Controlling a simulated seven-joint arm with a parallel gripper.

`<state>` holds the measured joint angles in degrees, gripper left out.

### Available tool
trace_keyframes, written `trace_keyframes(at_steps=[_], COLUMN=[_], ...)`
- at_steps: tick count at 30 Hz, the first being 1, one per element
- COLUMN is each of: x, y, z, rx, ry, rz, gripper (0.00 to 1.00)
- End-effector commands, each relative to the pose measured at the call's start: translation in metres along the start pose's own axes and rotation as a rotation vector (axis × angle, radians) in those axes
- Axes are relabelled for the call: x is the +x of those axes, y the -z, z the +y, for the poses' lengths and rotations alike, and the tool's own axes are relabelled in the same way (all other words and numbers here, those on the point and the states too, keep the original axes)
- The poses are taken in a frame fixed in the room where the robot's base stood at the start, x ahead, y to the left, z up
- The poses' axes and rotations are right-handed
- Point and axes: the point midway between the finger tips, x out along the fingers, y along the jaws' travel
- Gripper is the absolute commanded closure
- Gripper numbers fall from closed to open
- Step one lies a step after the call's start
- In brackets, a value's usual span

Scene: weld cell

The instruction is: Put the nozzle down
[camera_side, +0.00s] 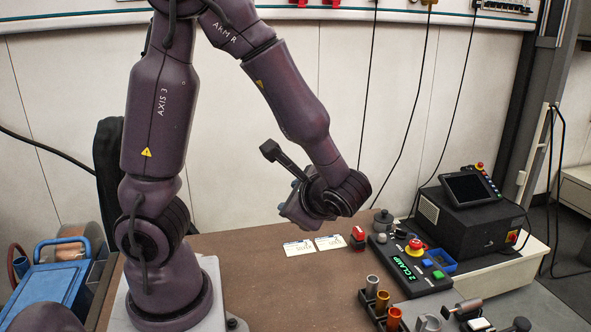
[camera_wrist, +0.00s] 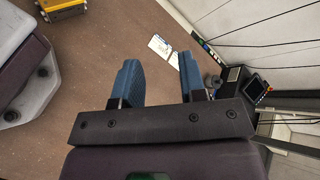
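My gripper (camera_wrist: 158,68) has two blue fingers that stand wide apart in the wrist view, with nothing between them. In the side view my gripper (camera_side: 298,208) is raised above the brown table, and its fingers are small and partly hidden. Three short cylinders stand in a dark holder at the front right: a grey one (camera_side: 372,285), a copper one (camera_side: 382,300) and an orange-copper one (camera_side: 394,318). They look like nozzles, but I cannot tell which one the task means. My gripper is well above and left of them, touching none.
A black control box (camera_side: 410,268) with a red button stands to the right. A screen unit (camera_side: 468,205) is behind it. The table's middle is clear.

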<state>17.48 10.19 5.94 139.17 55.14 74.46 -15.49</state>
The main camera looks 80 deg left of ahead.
Motion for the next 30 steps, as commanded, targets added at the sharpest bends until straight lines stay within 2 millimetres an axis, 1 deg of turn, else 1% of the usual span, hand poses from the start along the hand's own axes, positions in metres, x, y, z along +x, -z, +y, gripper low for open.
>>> trace_keyframes(at_steps=[1,5,9,12,16,18,21,30], x=[-0.006,-0.028,-0.063,-0.088,-0.112,-0.119,-0.124,-0.124], y=[-0.010,-0.025,-0.036,-0.045,-0.055,-0.059,-0.061,-0.061], z=[0.003,0.014,0.016,0.011,0.004,0.001,0.000,0.000], rx=[-0.085,-0.278,-0.484,-0.608,-0.715,-0.748,-0.768,-0.768], ry=[-0.110,-0.373,-0.593,-0.697,-0.771,-0.791,-0.805,-0.807], rz=[0.067,0.265,0.522,0.694,0.858,0.909,0.943,0.943], gripper=[0.62,0.62,0.62,0.62,0.62,0.62,0.62,0.62])
